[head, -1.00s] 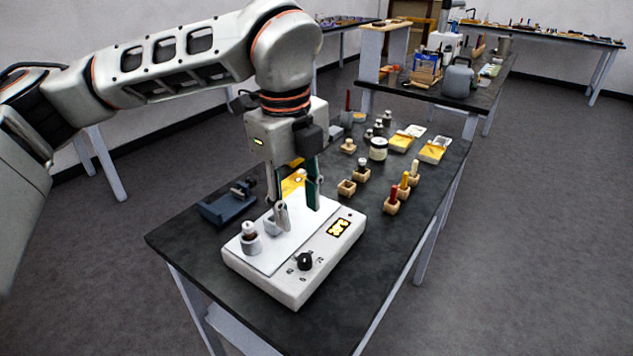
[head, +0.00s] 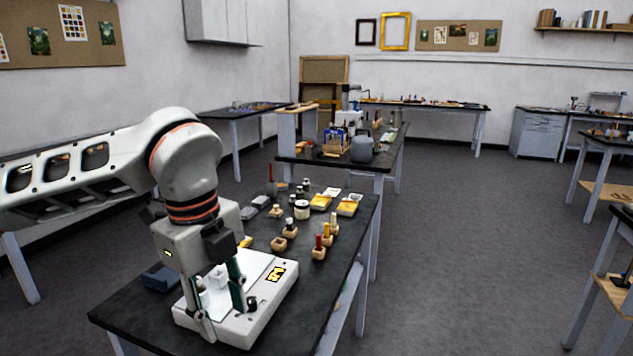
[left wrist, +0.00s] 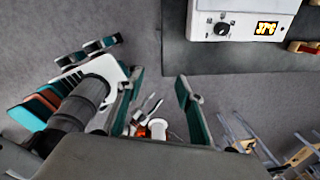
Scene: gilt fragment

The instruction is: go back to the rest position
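My left gripper (head: 222,312) shows in the head view in front of the white hot plate (head: 262,312), hiding part of it. Its two dark green fingers stand apart with nothing visible between them. In the left wrist view, the fingers of the left gripper (left wrist: 161,100) are also spread, with grey floor behind them. The hot plate (left wrist: 208,18) is at the top of that view, apart from the fingers, with a lit display and a black knob. My right gripper is not recognisable in either view.
The dark worktable (head: 130,318) holds small wooden blocks with coloured sticks, jars and yellow trays (head: 347,207) behind the hot plate. A second table (head: 290,157) with a grey jug (head: 361,149) stands behind. The floor (head: 450,230) to the right is open.

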